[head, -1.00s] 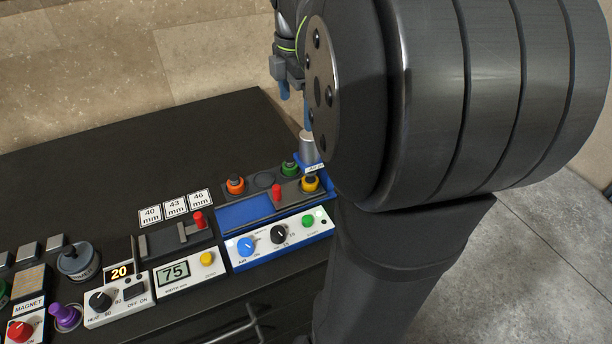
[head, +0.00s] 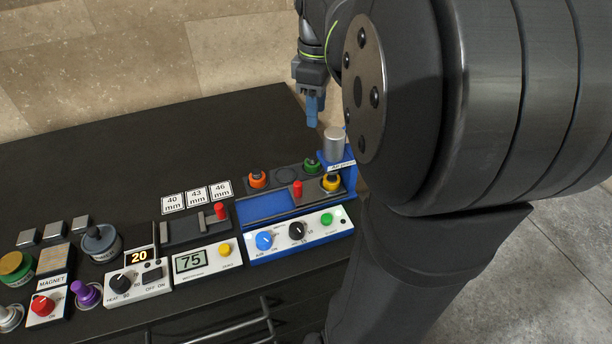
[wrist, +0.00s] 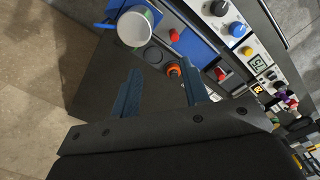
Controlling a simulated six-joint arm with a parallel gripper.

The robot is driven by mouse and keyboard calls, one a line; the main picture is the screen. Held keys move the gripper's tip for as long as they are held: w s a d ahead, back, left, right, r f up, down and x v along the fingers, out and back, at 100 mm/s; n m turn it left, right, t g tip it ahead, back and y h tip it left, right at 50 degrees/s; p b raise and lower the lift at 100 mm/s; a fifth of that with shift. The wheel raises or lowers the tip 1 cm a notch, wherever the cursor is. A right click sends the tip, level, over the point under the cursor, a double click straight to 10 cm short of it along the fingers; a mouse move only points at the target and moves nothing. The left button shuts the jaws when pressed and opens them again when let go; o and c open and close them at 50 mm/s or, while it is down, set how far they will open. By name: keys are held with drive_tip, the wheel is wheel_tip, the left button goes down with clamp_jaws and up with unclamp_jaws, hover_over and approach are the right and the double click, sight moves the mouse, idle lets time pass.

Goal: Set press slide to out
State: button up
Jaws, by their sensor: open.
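The blue press unit (head: 280,208) stands at the right end of the row on the dark table. Its slide has a red knob (head: 297,188) on a grey plate, at the right part of the blue bed, left of the yellow part. The red knob also shows in the wrist view (wrist: 174,36). The silver press cylinder (head: 334,142) is upright behind it. My gripper (head: 314,110) is above and behind the press, apart from it. In the wrist view its two blue fingers (wrist: 160,82) are spread, with nothing between them.
A thickness gauge with another red knob (head: 220,210) stands left. A heater (head: 137,283) and a magnet box (head: 45,305) lie farther left. The table behind is clear.

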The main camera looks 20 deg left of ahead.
sight(298, 183)
drive_tip(key=s+a+f+m, duration=0.1)
drive_tip(key=f+m, duration=0.6)
drive_tip(key=s+a+f+m, duration=0.1)
drive_tip(key=f+m, duration=0.6)
drive_tip(key=s+a+f+m, duration=0.1)
drive_tip(key=f+m, duration=0.6)
drive_tip(key=shift+f+m, duration=0.25)
drive_tip(key=shift+m, duration=0.15)
clamp_jaws()
